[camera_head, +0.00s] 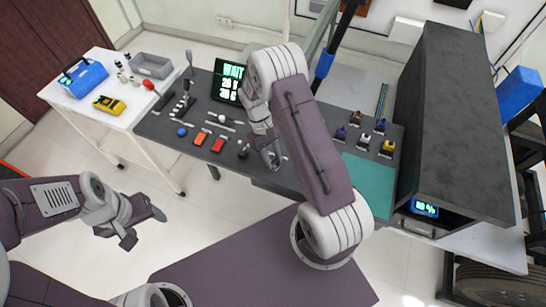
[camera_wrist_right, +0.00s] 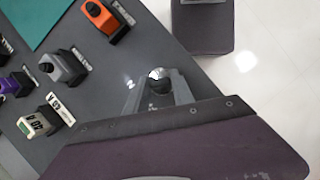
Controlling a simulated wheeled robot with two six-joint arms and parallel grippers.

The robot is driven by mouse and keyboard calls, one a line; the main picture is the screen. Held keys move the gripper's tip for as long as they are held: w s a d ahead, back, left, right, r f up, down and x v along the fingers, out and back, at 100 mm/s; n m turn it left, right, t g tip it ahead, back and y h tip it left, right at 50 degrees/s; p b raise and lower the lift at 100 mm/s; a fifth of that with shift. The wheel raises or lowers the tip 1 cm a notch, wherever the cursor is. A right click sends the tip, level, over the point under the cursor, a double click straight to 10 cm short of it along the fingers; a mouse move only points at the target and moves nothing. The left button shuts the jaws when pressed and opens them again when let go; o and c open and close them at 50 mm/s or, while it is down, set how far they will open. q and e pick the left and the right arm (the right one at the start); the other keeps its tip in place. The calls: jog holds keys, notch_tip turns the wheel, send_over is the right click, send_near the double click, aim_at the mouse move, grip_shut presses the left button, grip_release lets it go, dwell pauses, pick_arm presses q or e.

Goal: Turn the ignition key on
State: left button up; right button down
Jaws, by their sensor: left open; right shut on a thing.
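My right gripper (camera_head: 272,160) is over the front edge of the dark console (camera_head: 185,141). In the right wrist view its fingers (camera_wrist_right: 158,88) are shut around a small dark, round-headed piece, apparently the ignition key (camera_wrist_right: 158,80). The key stands at the console surface, with a small white mark beside it. Its turn position is not clear, and in the head view my fingers hide it. My left gripper (camera_head: 143,222) is open and empty, over the floor left of the console.
A lit screen (camera_head: 228,82) with green text stands at the console's back. Levers and orange and red switches (camera_head: 217,145) lie left of my right gripper. Coloured fuse-like blocks (camera_wrist_right: 103,18) and a teal mat (camera_head: 368,184) lie to the right. A white side table (camera_head: 120,118) stands left.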

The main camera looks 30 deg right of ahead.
dwell(0.5)
jog(key=c, duration=1.1)
grip_release()
jog(key=shift+w, duration=0.1)
jog(key=v, duration=0.9)
jog(key=shift+b, duration=0.35)
jog(key=shift+r, duration=0.1)
